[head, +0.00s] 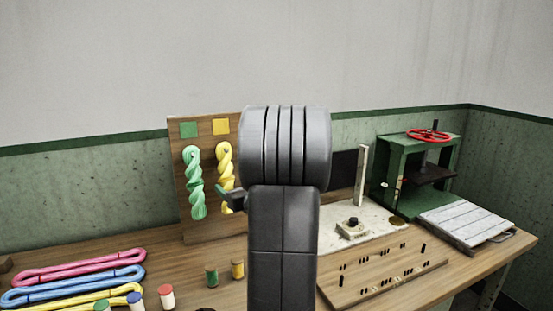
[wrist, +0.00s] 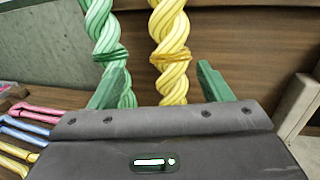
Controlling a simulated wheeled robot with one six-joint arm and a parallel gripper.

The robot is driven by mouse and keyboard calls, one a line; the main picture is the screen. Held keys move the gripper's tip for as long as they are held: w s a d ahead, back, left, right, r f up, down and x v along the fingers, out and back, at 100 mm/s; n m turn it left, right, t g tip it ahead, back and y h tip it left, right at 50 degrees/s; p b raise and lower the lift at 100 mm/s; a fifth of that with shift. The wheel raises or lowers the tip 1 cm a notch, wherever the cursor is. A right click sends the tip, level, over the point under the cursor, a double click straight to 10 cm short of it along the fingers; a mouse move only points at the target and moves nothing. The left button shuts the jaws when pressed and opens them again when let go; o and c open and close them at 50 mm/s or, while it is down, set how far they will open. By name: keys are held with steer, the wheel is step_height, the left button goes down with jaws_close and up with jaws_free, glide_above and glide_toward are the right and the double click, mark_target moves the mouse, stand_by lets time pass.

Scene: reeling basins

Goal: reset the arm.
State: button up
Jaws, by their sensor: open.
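My arm fills the middle of the head view and hides most of my gripper; one dark green finger pokes out at its left, by the lower end of the yellow twisted skein (head: 225,165). In the wrist view my gripper (wrist: 162,67) is open, its two green fingers wide apart. The yellow skein (wrist: 172,45) shows between them, and I cannot tell whether it is within their reach. The green twisted skein (head: 194,182) hangs to its left; in the wrist view the left finger partly covers it (wrist: 102,30).
The skeins hang on a wooden board (head: 188,232). Pink (head: 80,266) and blue (head: 75,286) hanks lie at left, with small spools (head: 166,296) near them. A holed board (head: 385,275), a green press (head: 392,172) and a slatted tray (head: 470,222) are at right.

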steer(key=s+d+b, duration=0.1)
steer(key=s+d, duration=0.1)
steer(key=s, duration=0.3)
steer(key=shift+s+d, duration=0.15)
steer(key=shift+s, duration=0.15)
